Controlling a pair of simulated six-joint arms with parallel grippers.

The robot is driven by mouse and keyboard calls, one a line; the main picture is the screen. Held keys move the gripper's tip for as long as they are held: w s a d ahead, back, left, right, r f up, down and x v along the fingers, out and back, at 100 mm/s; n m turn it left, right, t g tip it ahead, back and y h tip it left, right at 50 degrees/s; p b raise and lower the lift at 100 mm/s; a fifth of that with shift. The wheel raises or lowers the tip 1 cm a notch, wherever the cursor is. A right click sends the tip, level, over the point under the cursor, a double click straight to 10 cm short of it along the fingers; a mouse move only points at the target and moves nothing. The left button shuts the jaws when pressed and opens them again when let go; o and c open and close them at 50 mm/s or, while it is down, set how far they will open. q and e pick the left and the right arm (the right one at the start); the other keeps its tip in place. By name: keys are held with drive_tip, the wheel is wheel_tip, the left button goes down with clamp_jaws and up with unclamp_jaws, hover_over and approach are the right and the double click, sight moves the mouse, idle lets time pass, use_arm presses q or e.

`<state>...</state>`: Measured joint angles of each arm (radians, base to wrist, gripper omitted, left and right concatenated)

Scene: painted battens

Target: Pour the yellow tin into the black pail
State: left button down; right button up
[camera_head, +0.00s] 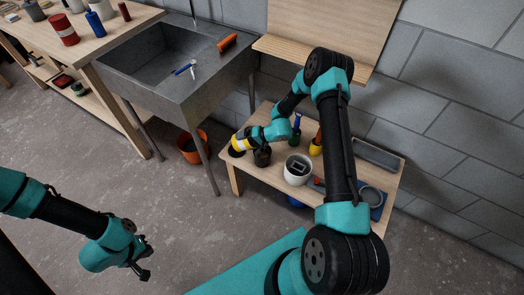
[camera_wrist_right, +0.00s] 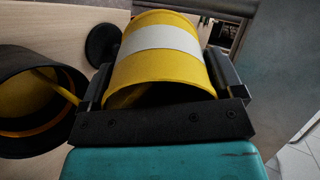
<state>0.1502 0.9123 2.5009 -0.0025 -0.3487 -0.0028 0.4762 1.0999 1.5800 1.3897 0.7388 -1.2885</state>
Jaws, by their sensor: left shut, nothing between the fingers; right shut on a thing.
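My right gripper (camera_head: 246,138) is shut on the yellow tin (camera_head: 240,141), which has a white band. In the right wrist view the tin (camera_wrist_right: 160,60) lies tilted between the fingers. The black pail (camera_head: 262,156) stands on the low bench close beside the tin. In the right wrist view the pail (camera_wrist_right: 30,142) is at the left, with yellow inside. A thin yellow strand crosses its inside toward the rim near the tin; I cannot tell where it starts. My left gripper (camera_head: 146,270) is shut and empty over the floor at the lower left.
The low bench (camera_head: 232,166) also holds a white pot (camera_head: 298,170), brushes and a grey tray (camera_head: 376,154). A black disc (camera_wrist_right: 103,43) lies behind the pail and tin. A sink (camera_head: 170,70) and an orange bucket (camera_head: 193,147) are to the left.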

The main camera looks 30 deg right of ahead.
drive_tip(key=shift+d+r+y, duration=0.1)
drive_tip(key=shift+r+y, duration=0.05)
drive_tip(key=shift+y, duration=0.15)
idle(0.5)
drive_tip(key=shift+s+d+f+t+y, duration=0.15)
drive_tip(key=shift+f+t+y, duration=0.25)
drive_tip(key=shift+t+y, duration=0.3)
idle(1.2)
drive_tip(key=shift+s+d+r+t+y+b, duration=0.35)
drive_tip(key=shift+s+d+t+y, duration=0.15)
drive_tip(key=shift+d+y, duration=0.2)
idle(1.2)
